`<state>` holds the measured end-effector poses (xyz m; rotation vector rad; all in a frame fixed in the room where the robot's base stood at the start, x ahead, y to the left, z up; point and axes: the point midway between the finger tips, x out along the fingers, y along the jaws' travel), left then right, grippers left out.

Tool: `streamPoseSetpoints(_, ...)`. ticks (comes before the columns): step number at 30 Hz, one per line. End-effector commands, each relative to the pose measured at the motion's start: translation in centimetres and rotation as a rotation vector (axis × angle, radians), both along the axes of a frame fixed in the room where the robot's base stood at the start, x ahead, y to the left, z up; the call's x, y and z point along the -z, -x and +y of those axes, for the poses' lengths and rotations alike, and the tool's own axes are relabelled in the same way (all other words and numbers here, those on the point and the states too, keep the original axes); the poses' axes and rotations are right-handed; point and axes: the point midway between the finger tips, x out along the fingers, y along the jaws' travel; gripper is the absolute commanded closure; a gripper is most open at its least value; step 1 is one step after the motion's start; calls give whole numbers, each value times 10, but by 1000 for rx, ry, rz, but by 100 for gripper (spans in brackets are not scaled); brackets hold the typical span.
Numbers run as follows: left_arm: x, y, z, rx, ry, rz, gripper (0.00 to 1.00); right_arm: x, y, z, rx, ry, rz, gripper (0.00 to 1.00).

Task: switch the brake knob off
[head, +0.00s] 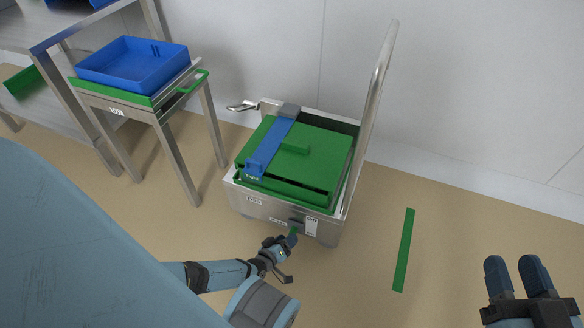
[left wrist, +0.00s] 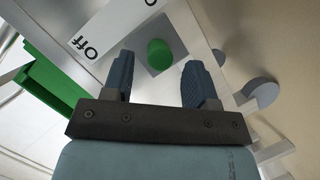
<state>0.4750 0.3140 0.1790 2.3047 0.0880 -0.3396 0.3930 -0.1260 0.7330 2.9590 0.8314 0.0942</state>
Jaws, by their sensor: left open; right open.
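The brake knob (left wrist: 160,53) is a small round green knob on a grey plate on the front of the metal trolley (head: 265,207). In the head view the green knob (head: 293,230) shows just at the tips of my left gripper (head: 288,240). In the left wrist view my left gripper (left wrist: 159,72) is open, its two dark fingers spread to either side of the knob in the picture; whether they touch it I cannot tell. A white label reading "Off" (left wrist: 86,45) lies left of the knob. My right gripper (head: 516,268) is open and empty at the lower right.
The trolley carries a green lidded box (head: 325,160) with a blue strap (head: 272,145) and has a tall handle (head: 376,90). A metal stand with a blue tray (head: 135,72) is at the left. A green strip (head: 404,250) marks the clear floor at right.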

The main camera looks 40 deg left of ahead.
Motion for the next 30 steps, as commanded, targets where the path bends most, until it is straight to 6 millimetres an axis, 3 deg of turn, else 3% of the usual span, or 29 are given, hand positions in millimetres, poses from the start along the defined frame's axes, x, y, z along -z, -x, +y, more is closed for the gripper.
streamPoseSetpoints(6, 9, -26, -1, 0, 0, 0, 47, 0, -5, -3, 6, 43, -79, 60)
streamPoseSetpoints(17, 9, -32, -2, 0, 0, 0, 47, -4, -5, -5, 3, 58, -102, 60)
streamPoseSetpoints(18, 9, -32, -2, 0, 0, 0, 50, -4, -5, -5, 3, 58, -102, 60)
streamPoseSetpoints(25, 9, -32, -2, 0, 0, 0, 100, -4, -5, -5, 4, 56, -101, 60)
streamPoseSetpoints(30, 5, -29, -2, 0, 1, 0, 100, -8, -5, -4, 2, 52, -97, 60)
